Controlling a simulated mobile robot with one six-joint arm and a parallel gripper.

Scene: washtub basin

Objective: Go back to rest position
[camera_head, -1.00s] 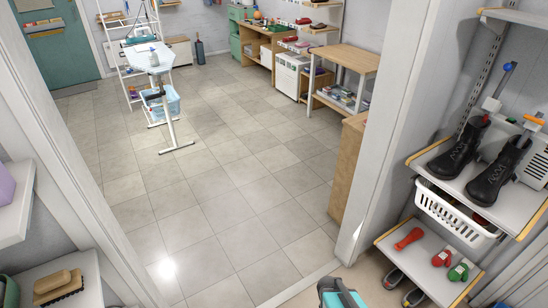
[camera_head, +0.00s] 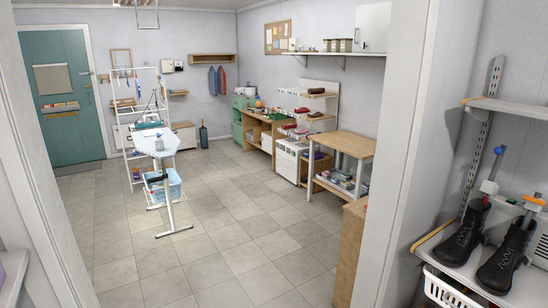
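My gripper and arm are not in view. The task names no other object. The view looks through a doorway with a white right-hand frame (camera_head: 400,140) into a room with a grey tiled floor (camera_head: 205,265).
An ironing board (camera_head: 155,142) stands in the room with a blue basket (camera_head: 168,188) under it. Wooden workbenches (camera_head: 345,143) line the right wall. At near right, a shelf holds black boots (camera_head: 505,257) above a white basket (camera_head: 445,290). The middle floor is clear.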

